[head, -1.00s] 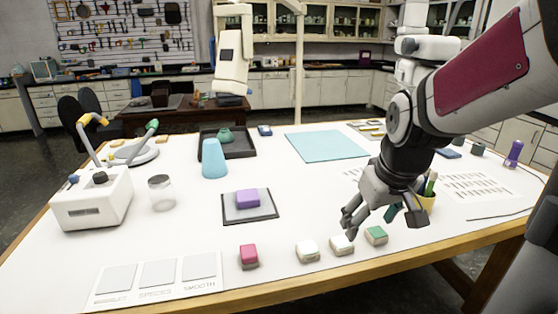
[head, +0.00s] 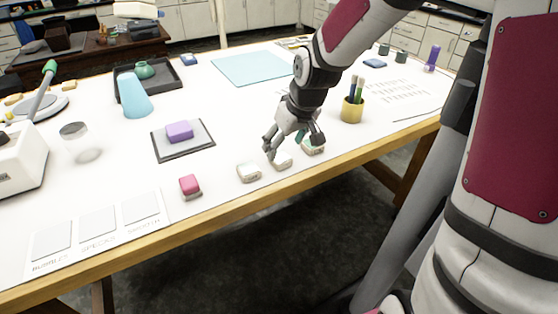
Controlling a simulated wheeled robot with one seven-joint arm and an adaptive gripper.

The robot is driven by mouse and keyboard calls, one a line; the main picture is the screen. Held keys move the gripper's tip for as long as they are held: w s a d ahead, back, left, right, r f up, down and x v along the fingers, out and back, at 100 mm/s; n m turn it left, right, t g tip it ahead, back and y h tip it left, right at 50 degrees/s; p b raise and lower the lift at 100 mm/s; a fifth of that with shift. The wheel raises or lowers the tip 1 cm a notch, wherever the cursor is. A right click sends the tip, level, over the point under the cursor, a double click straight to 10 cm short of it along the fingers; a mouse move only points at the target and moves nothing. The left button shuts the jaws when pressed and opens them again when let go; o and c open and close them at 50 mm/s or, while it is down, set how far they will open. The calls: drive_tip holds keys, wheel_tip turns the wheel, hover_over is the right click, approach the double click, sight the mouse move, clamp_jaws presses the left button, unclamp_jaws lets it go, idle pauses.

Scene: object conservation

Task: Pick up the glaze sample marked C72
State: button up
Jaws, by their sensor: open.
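A row of small blocks, which look like the glaze samples, lies along the table's front edge. From left to right they are a pink-red block (head: 190,186), a white block (head: 249,173), another white block (head: 282,164) and a green-topped block (head: 314,149). No marking such as C72 is legible on any of them. My gripper (head: 294,148) is open and points down over the right end of the row, close to the second white block and the green-topped one. Its fingers partly hide the green-topped block. I cannot tell whether it touches either.
A purple block (head: 180,131) sits on a dark-edged pad (head: 161,150). A yellow pen cup (head: 352,111) stands right of my gripper.

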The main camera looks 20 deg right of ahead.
sight(281, 157)
drive_tip(key=shift+b+x, duration=0.65)
drive_tip(key=shift+x, duration=2.1)
drive_tip(key=shift+s+d, duration=0.15)
drive_tip(key=c, duration=1.3)
